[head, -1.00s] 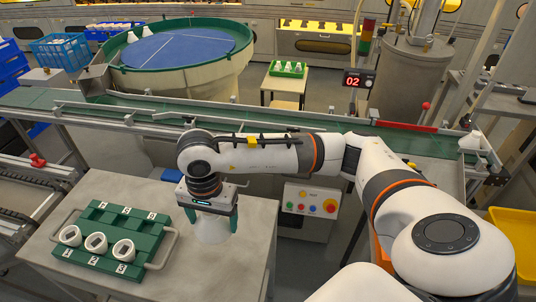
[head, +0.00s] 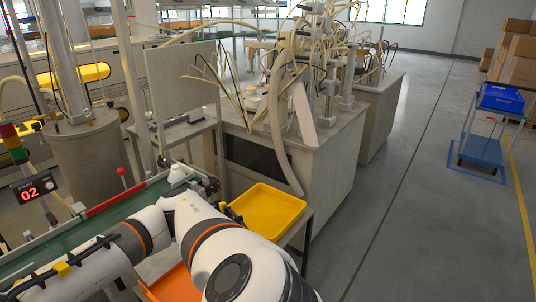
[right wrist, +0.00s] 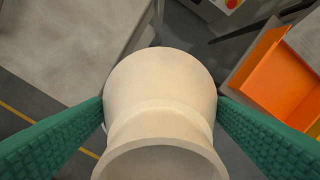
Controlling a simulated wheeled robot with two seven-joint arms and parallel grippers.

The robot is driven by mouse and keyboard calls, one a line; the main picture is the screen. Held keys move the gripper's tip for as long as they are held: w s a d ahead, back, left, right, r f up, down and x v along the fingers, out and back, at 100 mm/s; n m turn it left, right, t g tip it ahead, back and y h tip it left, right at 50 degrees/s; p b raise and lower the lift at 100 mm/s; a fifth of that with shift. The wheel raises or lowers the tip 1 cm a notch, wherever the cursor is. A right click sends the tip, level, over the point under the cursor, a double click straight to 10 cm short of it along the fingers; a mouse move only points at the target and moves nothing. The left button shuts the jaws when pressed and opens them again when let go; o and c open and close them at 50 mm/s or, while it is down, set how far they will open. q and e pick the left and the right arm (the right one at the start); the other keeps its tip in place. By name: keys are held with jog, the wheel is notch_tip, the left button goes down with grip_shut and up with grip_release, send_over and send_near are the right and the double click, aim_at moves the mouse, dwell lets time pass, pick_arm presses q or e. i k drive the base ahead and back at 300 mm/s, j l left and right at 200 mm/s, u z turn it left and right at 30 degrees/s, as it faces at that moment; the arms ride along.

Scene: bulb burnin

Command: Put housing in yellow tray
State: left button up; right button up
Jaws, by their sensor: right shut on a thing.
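My right gripper (right wrist: 160,112) is shut on a cream-white, flared housing (right wrist: 160,80) in the right wrist view. Its green ribbed fingers press on both sides, and the housing's round open end faces the camera. The yellow tray (head: 268,211) shows in the head view, right of my right arm, on a stand. It looks empty. The right gripper and the held housing are outside the head view. In the right wrist view no yellow tray shows below the housing. My left gripper is in neither view.
An orange bin (head: 174,284) lies low beside my arm; it also shows in the right wrist view (right wrist: 268,80). A white part (head: 178,173) stands at the conveyor's end. A workbench with hoses (head: 330,160) is behind the yellow tray.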

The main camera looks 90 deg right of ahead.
aim_at(246, 217)
jog(key=l+z, duration=0.25)
jog(key=l, duration=0.3)
jog(key=l+z, duration=0.25)
jog(key=l, duration=0.25)
jog(key=l+z, duration=0.25)
jog(key=l, duration=0.3)
jog(key=i+l+z, duration=0.2)
jog(key=l, duration=0.6)
jog(key=i+l, duration=0.1)
jog(key=l, duration=0.2)
